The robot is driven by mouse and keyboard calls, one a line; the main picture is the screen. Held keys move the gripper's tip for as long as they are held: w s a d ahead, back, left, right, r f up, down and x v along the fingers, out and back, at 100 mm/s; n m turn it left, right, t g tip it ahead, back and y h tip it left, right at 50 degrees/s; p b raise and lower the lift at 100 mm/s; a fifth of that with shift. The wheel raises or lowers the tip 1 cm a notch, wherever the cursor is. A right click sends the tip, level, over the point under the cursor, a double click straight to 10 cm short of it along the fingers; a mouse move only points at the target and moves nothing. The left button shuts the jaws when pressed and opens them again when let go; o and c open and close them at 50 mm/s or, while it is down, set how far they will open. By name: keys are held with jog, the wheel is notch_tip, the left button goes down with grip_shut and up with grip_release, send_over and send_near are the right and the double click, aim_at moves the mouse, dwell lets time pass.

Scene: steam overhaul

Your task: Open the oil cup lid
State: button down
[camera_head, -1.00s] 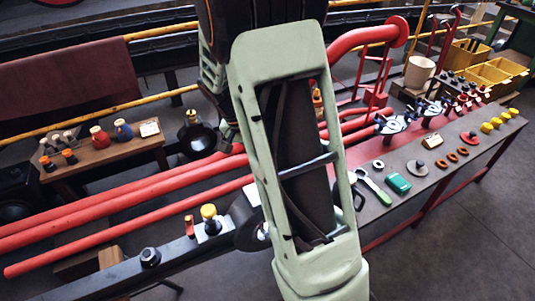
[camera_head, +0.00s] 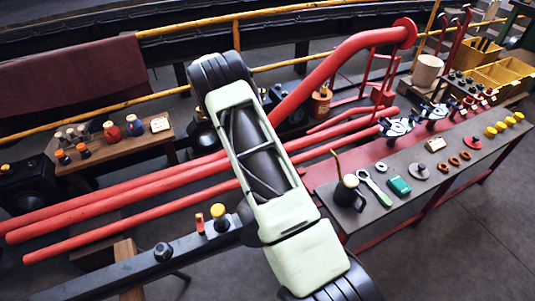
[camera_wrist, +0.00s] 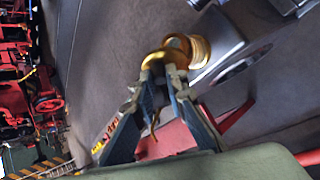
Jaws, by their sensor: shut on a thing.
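In the wrist view, the brass oil cup (camera_wrist: 199,50) sits beside a grey metal bar, with a ribbed round body and a rounded brass lid (camera_wrist: 165,62) towards me. My gripper (camera_wrist: 168,76) has its two fingertips closed at this brass lid. A loop-like brass edge shows between lid and body; I cannot tell how far the lid is open. In the head view, my arm crosses the middle and my fingertips are hidden. A yellow-topped fitting (camera_head: 218,212) stands on the dark rod (camera_head: 150,262) there; I cannot tell whether it is the same cup.
A small red-topped fitting (camera_head: 200,221) stands close beside the yellow-topped one. Long red pipes (camera_head: 120,200) run behind the rod. The grey bench (camera_head: 400,205) at right holds a dark oil can (camera_head: 347,193), a green-handled wrench and several small parts. Open floor lies at lower right.

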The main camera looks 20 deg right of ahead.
jog(key=shift+w+f+g, duration=0.2)
jog(key=shift+w+g, duration=0.3)
jog(key=shift+g, duration=0.3)
jog(key=shift+w+n+g+p, duration=0.2)
jog(key=shift+n+g+p, duration=0.1)
jog(key=c, duration=1.9)
grip_release()
jog(key=shift+c, duration=0.2)
jog(key=shift+s, duration=0.2)
